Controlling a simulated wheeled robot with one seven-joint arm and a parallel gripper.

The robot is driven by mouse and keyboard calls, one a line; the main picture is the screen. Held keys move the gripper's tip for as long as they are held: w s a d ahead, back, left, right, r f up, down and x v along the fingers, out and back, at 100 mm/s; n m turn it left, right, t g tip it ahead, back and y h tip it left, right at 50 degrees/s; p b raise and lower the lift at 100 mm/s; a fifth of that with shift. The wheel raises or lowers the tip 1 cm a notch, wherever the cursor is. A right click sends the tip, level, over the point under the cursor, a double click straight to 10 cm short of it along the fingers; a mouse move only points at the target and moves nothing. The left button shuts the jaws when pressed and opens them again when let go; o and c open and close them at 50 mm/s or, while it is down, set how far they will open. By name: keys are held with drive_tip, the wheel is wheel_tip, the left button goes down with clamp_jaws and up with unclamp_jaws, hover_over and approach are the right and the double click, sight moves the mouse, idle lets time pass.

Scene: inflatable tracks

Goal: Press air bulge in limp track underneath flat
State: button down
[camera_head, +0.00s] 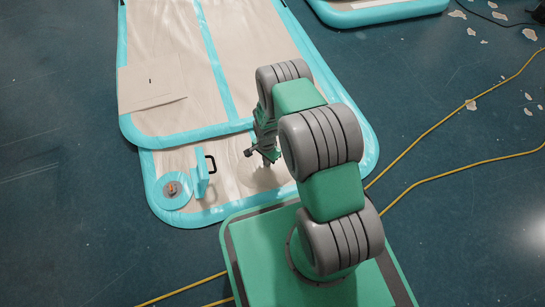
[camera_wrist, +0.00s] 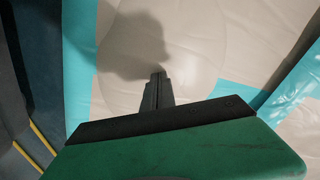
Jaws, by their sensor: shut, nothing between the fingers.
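The limp track (camera_head: 225,205) is beige with a turquoise border. It sticks out from under another beige and turquoise track (camera_head: 180,35). A faint rounded air bulge (camera_head: 262,178) shows on the limp track beside my gripper (camera_head: 264,155). In the wrist view a soft curved outline of the bulge (camera_wrist: 205,60) shows on the beige surface beyond my fingers. My gripper is shut and empty, with its fingertips (camera_wrist: 158,76) pointing at the beige surface, over or near the bulge. A shadow lies just beyond the tips. I cannot tell whether they touch.
A pale sheet (camera_head: 151,82) lies on the upper track. Yellow cables (camera_head: 440,175) cross the dark floor.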

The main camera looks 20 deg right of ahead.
idle(0.5)
wheel_tip(320, 180, up, 8)
drive_tip(key=p, duration=0.6)
